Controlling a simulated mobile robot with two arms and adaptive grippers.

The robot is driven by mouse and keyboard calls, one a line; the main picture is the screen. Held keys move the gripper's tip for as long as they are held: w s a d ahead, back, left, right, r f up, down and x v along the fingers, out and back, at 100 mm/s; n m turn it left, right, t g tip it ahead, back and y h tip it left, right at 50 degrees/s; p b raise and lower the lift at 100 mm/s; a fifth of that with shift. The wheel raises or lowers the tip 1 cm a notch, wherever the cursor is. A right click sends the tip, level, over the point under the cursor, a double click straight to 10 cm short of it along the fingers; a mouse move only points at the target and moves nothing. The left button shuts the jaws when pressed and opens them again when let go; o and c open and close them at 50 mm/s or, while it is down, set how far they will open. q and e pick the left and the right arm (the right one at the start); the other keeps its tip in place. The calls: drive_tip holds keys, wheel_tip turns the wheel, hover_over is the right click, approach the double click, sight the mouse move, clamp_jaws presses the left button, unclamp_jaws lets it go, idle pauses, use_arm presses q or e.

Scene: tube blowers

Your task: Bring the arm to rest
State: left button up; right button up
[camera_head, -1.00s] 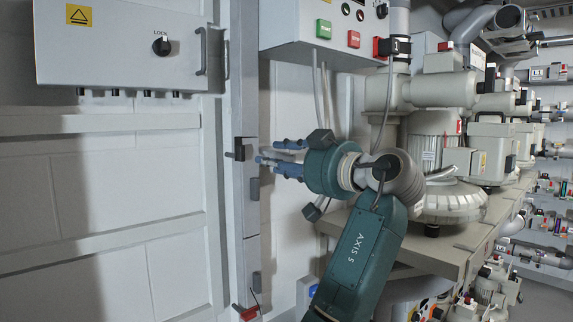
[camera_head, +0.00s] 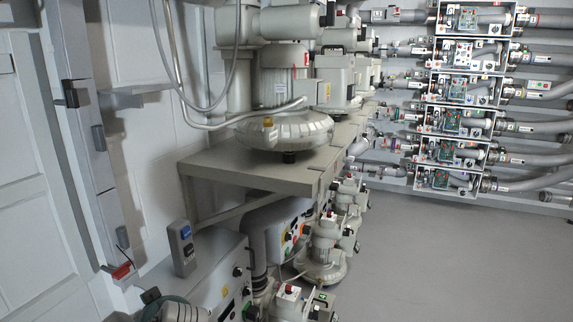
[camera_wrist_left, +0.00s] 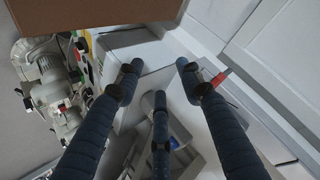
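My left gripper (camera_wrist_left: 158,76) shows in the left wrist view with its three dark blue fingers spread apart. It is open, with nothing between the fingertips. Beyond the fingers are pale cabinet surfaces and a small box with a blue button. In the head view the left gripper's fingers do not show. A small teal and grey part at the bottom left edge may be my arm, but too little shows to tell. My right gripper is in neither view.
A grey shelf (camera_head: 262,172) carries large blowers (camera_head: 284,120). A switch box with a blue button (camera_head: 182,247) stands on a cabinet below. A post with a red piece (camera_head: 121,271) is at left. Pipe racks (camera_head: 460,95) line the back. The floor (camera_head: 430,255) at right is clear.

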use_arm(q)
drive_tip(key=s+d+f+m+h, duration=0.1)
drive_tip(key=s+f, duration=0.3)
drive_tip(key=s+d+f+m+g+h, duration=0.1)
drive_tip(key=s+f, duration=0.3)
drive_tip(key=s, duration=0.1)
drive_tip(key=s+d+f+m+h, duration=0.1)
drive_tip(key=s+d+f, duration=0.1)
drive_tip(key=s+f, duration=0.2)
drive_tip(key=shift+s+f+g+h, duration=0.1)
drive_tip(key=shift+s+g+h, duration=0.2)
drive_tip(key=shift+s, duration=0.45)
drive_tip(key=s+d+f+m+g+h, duration=0.1)
drive_tip(key=s+d+f+h, duration=0.15)
drive_tip(key=s, duration=0.55)
drive_tip(key=s+d+f+m+g+h, duration=0.15)
drive_tip(key=s+d, duration=0.25)
drive_tip(key=s, duration=0.4)
wheel_tip(320, 180, down, 25)
drive_tip(key=s, duration=0.2)
drive_tip(key=s+a+f+g, duration=0.2)
drive_tip(key=s+a+f, duration=0.1)
drive_tip(key=s+f, duration=1.4)
drive_tip(key=shift+s+m+y, duration=0.3)
drive_tip(key=shift+s+m, duration=0.05)
drive_tip(key=shift+m, duration=0.1)
drive_tip(key=shift+a, duration=0.1)
